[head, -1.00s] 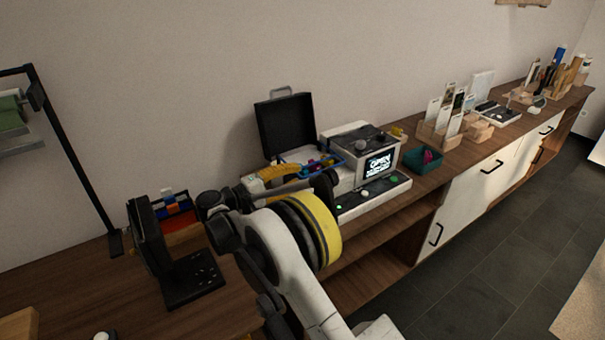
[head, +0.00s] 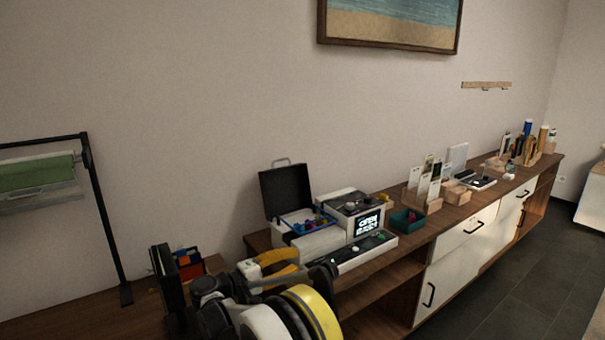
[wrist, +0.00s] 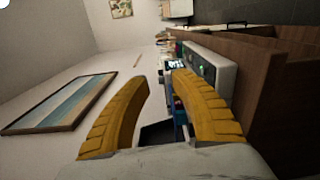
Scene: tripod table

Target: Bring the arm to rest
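My gripper (head: 278,268) shows at the lower middle of the head view, in front of the wooden counter. Its yellow fingers also fill the middle of the wrist view (wrist: 160,95). They stand apart with a gap between them, and I see nothing held there. My arm folds up from the bottom edge of the head view, with a yellow and black band near the wrist. The rest of the arm is cut off below the frame.
A grey device with a lit screen (head: 368,222) and an open black case (head: 286,190) stand close beyond my gripper. A teal bin (head: 408,220) is right of them. A black stand (head: 168,280) is at left. The floor (head: 500,285) at right is clear.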

